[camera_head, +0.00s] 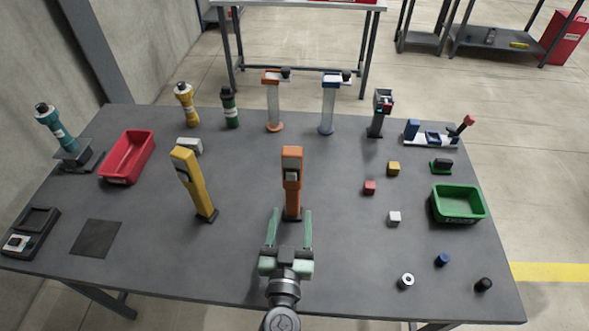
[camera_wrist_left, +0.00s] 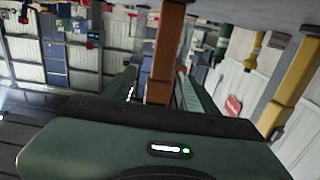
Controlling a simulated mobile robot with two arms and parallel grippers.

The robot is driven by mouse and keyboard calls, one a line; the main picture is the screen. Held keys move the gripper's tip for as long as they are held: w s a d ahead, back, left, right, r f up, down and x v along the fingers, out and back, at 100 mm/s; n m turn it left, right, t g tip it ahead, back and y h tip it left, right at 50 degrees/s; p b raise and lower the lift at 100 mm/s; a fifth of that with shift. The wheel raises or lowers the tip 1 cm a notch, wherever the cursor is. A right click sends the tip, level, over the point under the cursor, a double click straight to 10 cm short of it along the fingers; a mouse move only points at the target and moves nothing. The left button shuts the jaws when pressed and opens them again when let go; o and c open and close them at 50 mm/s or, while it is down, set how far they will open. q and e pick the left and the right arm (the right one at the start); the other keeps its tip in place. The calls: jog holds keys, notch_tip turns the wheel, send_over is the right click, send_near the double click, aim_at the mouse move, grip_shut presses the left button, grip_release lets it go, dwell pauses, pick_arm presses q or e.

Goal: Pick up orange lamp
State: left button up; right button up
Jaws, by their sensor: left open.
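The orange lamp (camera_head: 292,182) stands upright near the middle of the dark table, on a small dark base. Its post also shows in the left wrist view (camera_wrist_left: 166,50), in line with the gap between the fingers. My left gripper (camera_head: 293,212) is open and low over the table, at the near side of the lamp. One finger is on each side of the lower post, with visible gaps. It also shows in the left wrist view (camera_wrist_left: 160,88). How deep the post is between the fingers is unclear. My right gripper is not in view.
A yellow lamp (camera_head: 193,184) stands left of the orange one. A red bin (camera_head: 127,157) is farther left, and a green bin (camera_head: 458,204) is at the right. Small blocks (camera_head: 370,187) lie right of the lamp. Tall stands (camera_head: 274,105) line the back. The table's near left is mostly clear.

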aim_at(292, 194)
pick_arm(q)
jog(key=w, duration=0.1)
jog(key=w+r, duration=0.1)
jog(key=shift+w+a+p, duration=0.15)
jog(key=shift+w+p, duration=0.2)
jog(key=w, duration=0.3)
jog(key=shift+a+f, duration=0.1)
jog(key=shift+f, duration=0.1)
jog(key=shift+w, duration=0.3)
jog(key=c, duration=1)
grip_shut()
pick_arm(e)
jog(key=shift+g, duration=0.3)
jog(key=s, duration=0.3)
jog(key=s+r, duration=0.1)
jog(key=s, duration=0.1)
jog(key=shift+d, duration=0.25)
